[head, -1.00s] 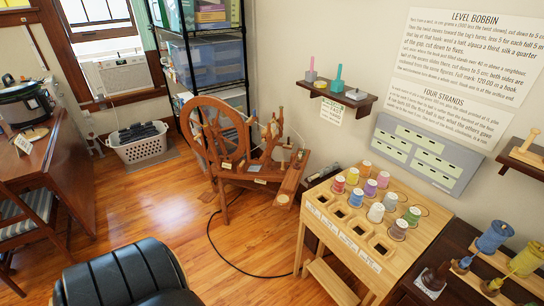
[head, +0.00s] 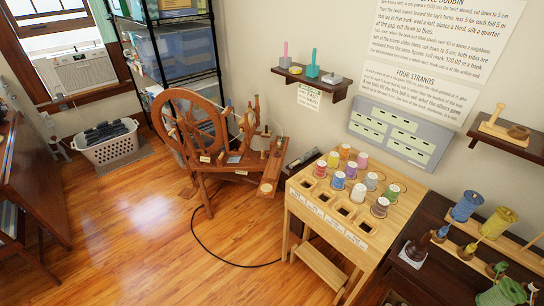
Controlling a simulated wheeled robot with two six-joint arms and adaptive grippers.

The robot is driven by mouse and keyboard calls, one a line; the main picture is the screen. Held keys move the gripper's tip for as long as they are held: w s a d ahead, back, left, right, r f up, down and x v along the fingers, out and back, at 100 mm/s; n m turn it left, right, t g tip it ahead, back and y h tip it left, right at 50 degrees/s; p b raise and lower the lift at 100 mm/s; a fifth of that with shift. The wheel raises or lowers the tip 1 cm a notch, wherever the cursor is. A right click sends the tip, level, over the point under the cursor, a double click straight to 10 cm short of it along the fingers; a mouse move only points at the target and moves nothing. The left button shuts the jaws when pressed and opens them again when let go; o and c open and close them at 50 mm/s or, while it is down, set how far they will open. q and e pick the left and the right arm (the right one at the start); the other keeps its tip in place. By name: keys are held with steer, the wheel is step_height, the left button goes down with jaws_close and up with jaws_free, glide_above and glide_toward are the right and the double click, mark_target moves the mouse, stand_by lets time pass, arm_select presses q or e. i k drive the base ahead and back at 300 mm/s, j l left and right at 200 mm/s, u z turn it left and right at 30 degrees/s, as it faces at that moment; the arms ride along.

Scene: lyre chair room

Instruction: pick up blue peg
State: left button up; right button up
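No thing is plainly the blue peg at this size. A small upright piece with a bluish tip (head: 442,232) stands on the dark table at the right, in front of a large blue spool (head: 467,206). A small blue upright piece (head: 230,104) also shows at the spinning wheel. Neither of my grippers is in view.
A wooden stand (head: 303,206) holds several coloured thread spools. The spinning wheel (head: 190,130) stands left of it, with a black cable (head: 205,245) on the floor. A laundry basket (head: 110,145) is by the wall. The wooden floor (head: 130,240) in front is open.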

mark_target(443, 231)
steer(key=l+z, duration=0.1)
steer(key=z, duration=1.45)
